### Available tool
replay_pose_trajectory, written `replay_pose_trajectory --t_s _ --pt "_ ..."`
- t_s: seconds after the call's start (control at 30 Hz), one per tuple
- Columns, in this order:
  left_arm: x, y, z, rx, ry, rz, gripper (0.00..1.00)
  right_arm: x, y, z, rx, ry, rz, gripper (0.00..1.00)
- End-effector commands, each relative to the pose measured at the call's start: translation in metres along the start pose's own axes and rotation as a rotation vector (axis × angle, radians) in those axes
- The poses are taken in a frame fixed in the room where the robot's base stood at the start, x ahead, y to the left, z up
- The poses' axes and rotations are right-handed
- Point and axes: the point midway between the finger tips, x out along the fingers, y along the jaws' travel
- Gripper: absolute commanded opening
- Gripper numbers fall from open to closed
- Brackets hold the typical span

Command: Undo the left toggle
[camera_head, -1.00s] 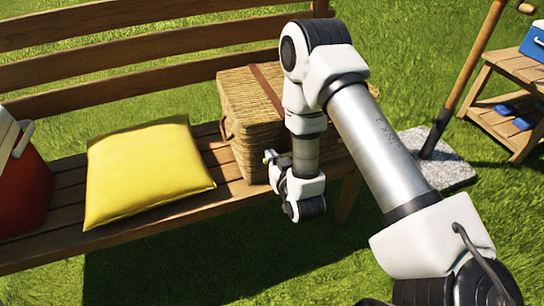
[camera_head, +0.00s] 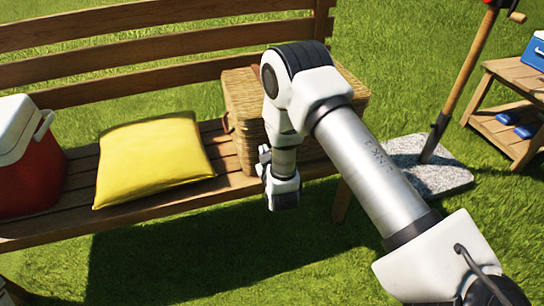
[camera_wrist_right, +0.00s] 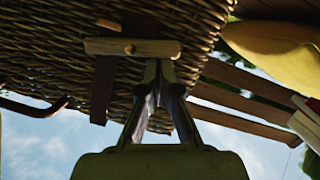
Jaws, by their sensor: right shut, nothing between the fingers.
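The wicker basket (camera_head: 240,105) stands on the wooden bench, mostly hidden behind my right arm in the head view. In the right wrist view the wicker wall (camera_wrist_right: 60,60) fills the upper part, with a dark strap (camera_wrist_right: 103,90) on it. A pale wooden toggle bar (camera_wrist_right: 110,47) lies across the strap, with a small peg at its middle. My right gripper (camera_head: 264,162) is at the basket's front. Its fingers are shut and empty, and the fingertips (camera_wrist_right: 160,68) are close to one end of the bar; I cannot tell whether they touch. My left gripper is out of view.
A yellow cushion (camera_head: 150,158) lies on the bench (camera_head: 75,205) left of the basket. A red and white cooler (camera_head: 28,165) stands at the far left. A long-handled tool (camera_head: 462,85) stands on a stone slab to the right.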

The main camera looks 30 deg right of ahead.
Motion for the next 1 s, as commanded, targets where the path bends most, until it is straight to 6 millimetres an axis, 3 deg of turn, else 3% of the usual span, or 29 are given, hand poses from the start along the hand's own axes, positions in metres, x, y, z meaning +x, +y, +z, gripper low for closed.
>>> replay_pose_trajectory --t_s 0.7,1.0 --pt "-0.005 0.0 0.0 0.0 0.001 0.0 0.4 0.015 -0.014 0.021 -0.659 -0.002 0.164 0.0" --pt "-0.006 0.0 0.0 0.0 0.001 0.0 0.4 0.015 -0.014 0.019 -0.667 -0.001 0.167 0.0"
